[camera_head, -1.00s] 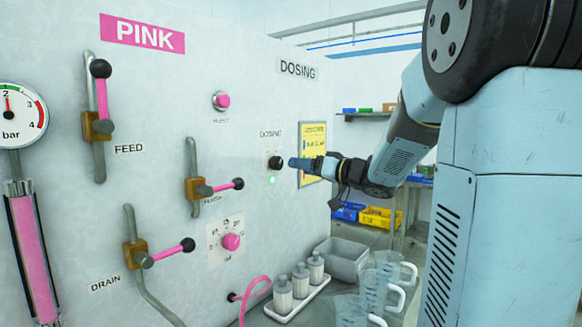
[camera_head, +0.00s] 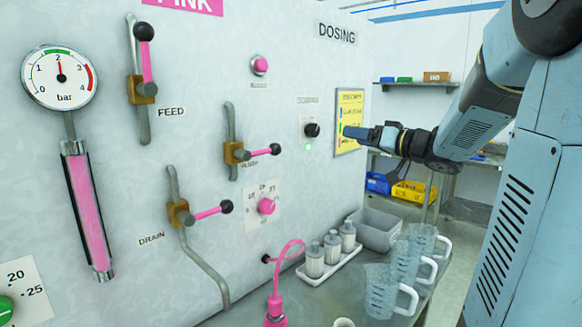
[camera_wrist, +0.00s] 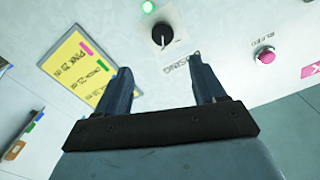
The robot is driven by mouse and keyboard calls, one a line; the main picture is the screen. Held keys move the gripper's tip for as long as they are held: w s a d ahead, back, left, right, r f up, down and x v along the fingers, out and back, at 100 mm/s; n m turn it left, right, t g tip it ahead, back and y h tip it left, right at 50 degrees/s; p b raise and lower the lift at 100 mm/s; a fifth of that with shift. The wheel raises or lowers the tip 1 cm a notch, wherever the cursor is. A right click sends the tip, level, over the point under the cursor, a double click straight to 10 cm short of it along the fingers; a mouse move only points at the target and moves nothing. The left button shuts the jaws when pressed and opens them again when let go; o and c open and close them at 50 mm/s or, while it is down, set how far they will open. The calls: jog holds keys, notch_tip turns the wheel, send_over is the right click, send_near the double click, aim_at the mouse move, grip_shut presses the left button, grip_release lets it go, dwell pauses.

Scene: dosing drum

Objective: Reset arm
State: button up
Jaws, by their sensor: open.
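My gripper (camera_head: 362,133) is at the end of my arm, level with the dosing knob and in front of the yellow notice. In the wrist view my gripper (camera_wrist: 160,84) shows two fingers apart with nothing between them. The black dosing knob (camera_head: 312,130) is on the panel to the left of the fingertips, with a gap between, and a green light (camera_head: 309,147) glows below it. The knob (camera_wrist: 162,35) also shows beyond the fingertips in the wrist view. The yellow notice (camera_head: 349,112) hangs on the panel.
The panel carries the feed lever (camera_head: 145,65), flush lever (camera_head: 255,152), drain lever (camera_head: 208,213) and a pink dial (camera_head: 267,206). Below stand a white tray (camera_head: 305,273) of bottles, a grey bin (camera_head: 377,232) and clear jugs (camera_head: 381,292). A pink hose (camera_head: 275,285) hangs at the front.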

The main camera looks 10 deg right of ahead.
jog(key=s+d+f+m+g+h, duration=0.1)
jog(key=s+d+f+m+h, duration=0.15)
jog(key=s+m+h, duration=0.6)
jog(key=s+a+f+n+g+h, duration=0.1)
jog(key=s+a+f+g, duration=0.3)
jog(key=s, duration=0.5)
jog(key=s+a+f+n+g+h, duration=0.1)
jog(key=s+a+f+n+g, duration=0.3)
jog(key=s, duration=0.5)
notch_tip(320, 180, down, 2)
jog(key=shift+a+n, duration=0.35)
jog(key=shift+a, duration=0.35)
